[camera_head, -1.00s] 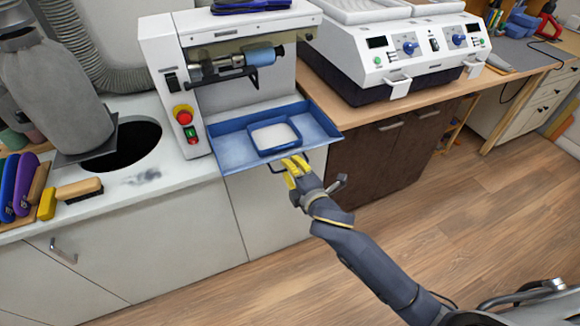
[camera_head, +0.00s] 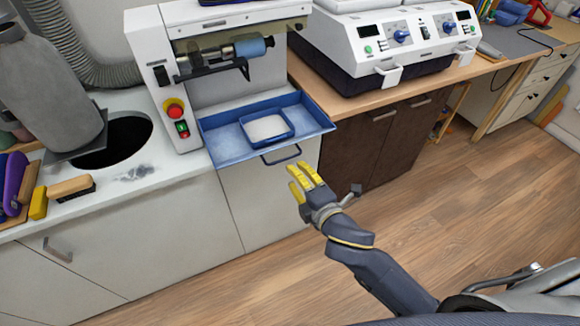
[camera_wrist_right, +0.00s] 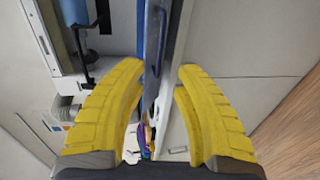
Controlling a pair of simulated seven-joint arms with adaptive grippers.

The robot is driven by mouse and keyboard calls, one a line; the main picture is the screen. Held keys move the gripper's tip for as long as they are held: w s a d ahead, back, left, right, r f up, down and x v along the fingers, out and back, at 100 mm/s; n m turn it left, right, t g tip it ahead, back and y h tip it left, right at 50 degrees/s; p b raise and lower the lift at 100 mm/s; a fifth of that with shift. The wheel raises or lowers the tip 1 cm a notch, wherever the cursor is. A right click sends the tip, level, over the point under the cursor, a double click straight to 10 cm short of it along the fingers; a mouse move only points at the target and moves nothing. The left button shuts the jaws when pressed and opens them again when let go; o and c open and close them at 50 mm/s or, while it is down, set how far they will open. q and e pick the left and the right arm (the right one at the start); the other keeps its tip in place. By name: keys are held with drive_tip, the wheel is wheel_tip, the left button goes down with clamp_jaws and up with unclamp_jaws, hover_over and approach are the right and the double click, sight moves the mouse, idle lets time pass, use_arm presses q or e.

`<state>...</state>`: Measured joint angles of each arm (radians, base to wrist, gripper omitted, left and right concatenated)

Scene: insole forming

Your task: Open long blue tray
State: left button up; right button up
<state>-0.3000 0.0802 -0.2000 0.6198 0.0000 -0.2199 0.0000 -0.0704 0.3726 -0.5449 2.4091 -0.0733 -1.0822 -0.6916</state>
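The long blue tray (camera_head: 222,150) sticks out from the front of the white machine, pulled out over the counter's front edge. It holds a smaller blue tray (camera_head: 290,130) with pale contents. A dark looped handle (camera_head: 281,157) is on its front edge. My right gripper (camera_head: 300,178) is just in front of and below the handle, apart from it. In the right wrist view, its yellow fingers (camera_wrist_right: 160,70) are spread, with the tray's blue edge (camera_wrist_right: 152,35) seen beyond the gap. My left gripper is out of view.
The white machine (camera_head: 148,72) has red and green buttons. A white unit with dials (camera_head: 390,42) stands on the wooden counter at right. Brushes (camera_head: 70,188) and a dark round hole (camera_head: 115,142) are at left. The wooden floor (camera_head: 450,220) is clear.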

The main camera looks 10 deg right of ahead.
drive_tip(key=shift+v, duration=1.7)
